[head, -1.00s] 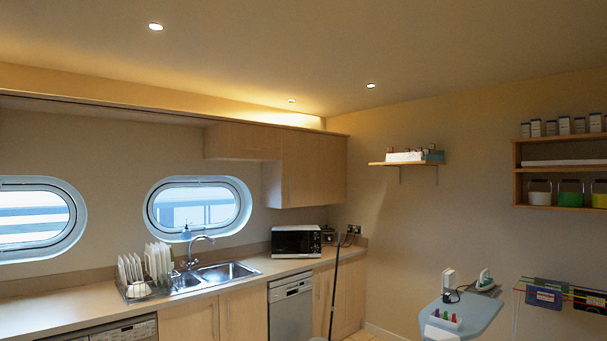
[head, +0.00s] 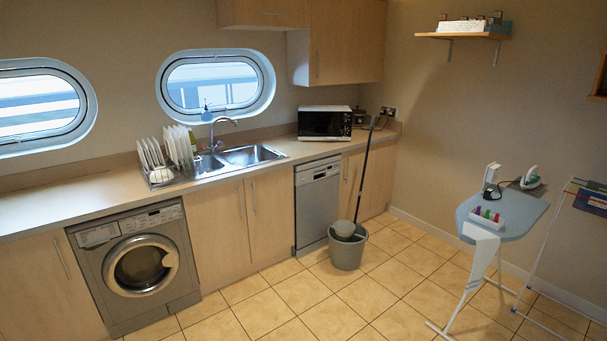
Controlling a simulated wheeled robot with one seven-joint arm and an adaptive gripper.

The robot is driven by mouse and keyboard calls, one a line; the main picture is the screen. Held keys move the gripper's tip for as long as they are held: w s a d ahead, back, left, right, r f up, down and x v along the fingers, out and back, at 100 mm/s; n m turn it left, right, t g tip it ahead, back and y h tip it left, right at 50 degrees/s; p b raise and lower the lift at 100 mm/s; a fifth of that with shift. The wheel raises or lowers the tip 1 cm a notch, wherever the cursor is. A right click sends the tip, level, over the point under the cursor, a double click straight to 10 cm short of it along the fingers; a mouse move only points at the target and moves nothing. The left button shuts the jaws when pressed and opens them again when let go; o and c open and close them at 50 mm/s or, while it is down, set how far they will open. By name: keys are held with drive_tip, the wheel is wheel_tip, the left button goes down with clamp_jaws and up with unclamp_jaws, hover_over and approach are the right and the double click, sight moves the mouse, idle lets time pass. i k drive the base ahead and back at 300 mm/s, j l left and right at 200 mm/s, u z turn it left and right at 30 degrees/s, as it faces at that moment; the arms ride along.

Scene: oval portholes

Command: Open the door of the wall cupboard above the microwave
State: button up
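The wall cupboard (head: 347,45) hangs in the corner above the microwave (head: 325,122). Its light wood door is shut, with a thin vertical handle (head: 318,64) near the door's left edge. The top of the cupboard is cut off by the frame. The microwave is white with a dark front and stands on the counter below. My gripper is not in view, so its state is not shown.
A grey bucket (head: 347,249) with a mop stands on the floor before the counter, its pole leaning up beside the microwave. An ironing board (head: 500,222) stands at the right. A dishwasher (head: 318,203) is under the counter. The tiled floor (head: 400,285) between is clear.

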sight(334, 23)
drive_tip(key=i, duration=3.55)
drive_tip(key=i+l, duration=0.1)
drive_tip(key=i, duration=1.7)
drive_tip(key=j+u, duration=0.05)
drive_tip(key=j, duration=0.05)
